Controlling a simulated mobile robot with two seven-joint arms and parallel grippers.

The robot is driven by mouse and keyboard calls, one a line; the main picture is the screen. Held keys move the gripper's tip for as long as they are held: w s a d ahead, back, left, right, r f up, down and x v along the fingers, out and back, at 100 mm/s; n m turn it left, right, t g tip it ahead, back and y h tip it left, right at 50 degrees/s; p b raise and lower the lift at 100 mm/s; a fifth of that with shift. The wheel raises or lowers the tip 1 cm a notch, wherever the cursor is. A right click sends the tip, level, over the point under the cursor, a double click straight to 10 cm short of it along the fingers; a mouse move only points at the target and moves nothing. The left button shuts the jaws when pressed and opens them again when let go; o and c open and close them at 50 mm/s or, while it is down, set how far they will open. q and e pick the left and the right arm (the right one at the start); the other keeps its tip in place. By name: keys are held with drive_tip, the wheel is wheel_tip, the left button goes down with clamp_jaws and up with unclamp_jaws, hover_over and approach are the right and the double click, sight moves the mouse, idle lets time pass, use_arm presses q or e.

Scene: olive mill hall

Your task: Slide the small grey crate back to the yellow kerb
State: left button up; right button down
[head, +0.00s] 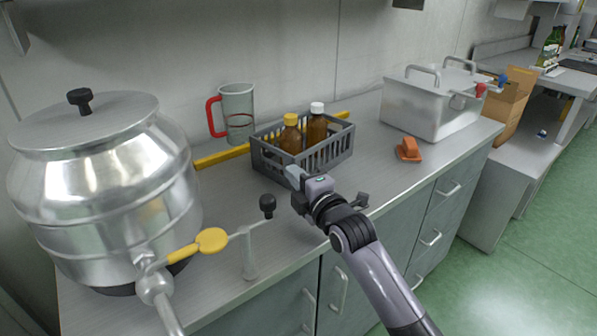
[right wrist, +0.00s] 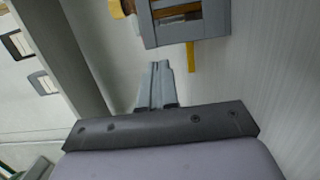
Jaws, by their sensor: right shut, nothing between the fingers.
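The small grey crate (head: 332,152) stands upright on the worktop, with slatted sides and two brown bottles inside, one yellow-capped (head: 291,138) and one white-capped (head: 317,126). The yellow kerb (head: 221,157) runs along the worktop behind it, partly hidden by the crate; I cannot tell whether they touch. My right gripper (head: 291,173) is shut and empty, close to the crate's front side. In the right wrist view its fingertips (right wrist: 155,66) appear just short of the crate wall (right wrist: 188,33); contact is unclear. My left gripper is not in view.
A large steel vessel (head: 100,190) with a tap and yellow lever (head: 211,240) stands at left. A red-handled jug (head: 238,112) is behind the kerb. Right of the crate are an orange block (head: 408,149) and a lidded steel box (head: 425,106). Worktop between crate and block is clear.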

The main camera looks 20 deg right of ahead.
sight(301, 160)
drive_tip(key=shift+w+d, duration=0.45)
drive_tip(key=shift+w, duration=0.2)
drive_tip(key=shift+w+d+b, duration=0.2)
drive_tip(key=shift+w+d, duration=0.45)
drive_tip(key=shift+w, duration=0.3)
drive_tip(key=shift+w+d+b, duration=0.15)
drive_tip(key=shift+w+d, duration=0.45)
drive_tip(key=shift+w, duration=0.3)
drive_tip(key=shift+s+a, duration=0.1)
